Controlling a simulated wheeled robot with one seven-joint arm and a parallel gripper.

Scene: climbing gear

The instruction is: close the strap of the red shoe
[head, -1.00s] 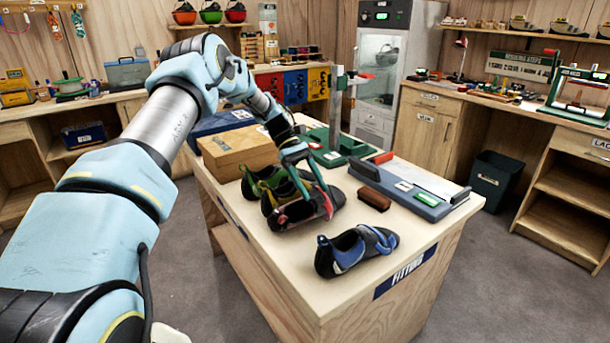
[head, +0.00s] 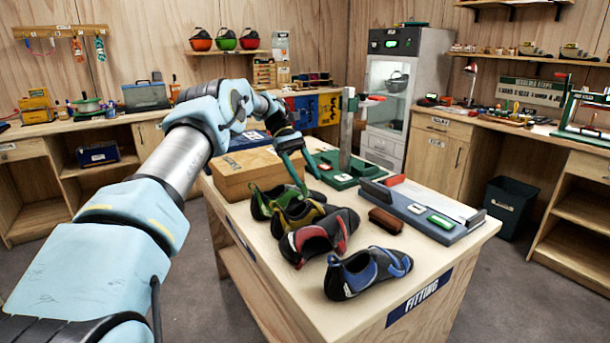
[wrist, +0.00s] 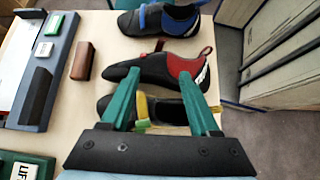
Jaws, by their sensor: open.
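The red shoe (head: 320,238), black with red sides, lies on the table between the yellow shoe (head: 297,215) and the blue shoe (head: 368,272). In the wrist view the red shoe (wrist: 150,70) lies across the picture, just beyond my fingertips. A thin red strip, perhaps its strap (wrist: 159,45), shows at its far edge; I cannot tell whether it is fastened. My gripper (head: 305,183) is open and empty, above the green shoe (head: 262,203) and yellow shoe. In the wrist view the green fingers (wrist: 158,82) stand apart, partly hiding the yellow shoe (wrist: 165,112).
A wooden box (head: 245,175) stands behind the shoes at left. A brown brush-like block (head: 386,220) and a blue-grey measuring device (head: 430,215) lie to the right. A green stand (head: 340,172) with a post rises behind.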

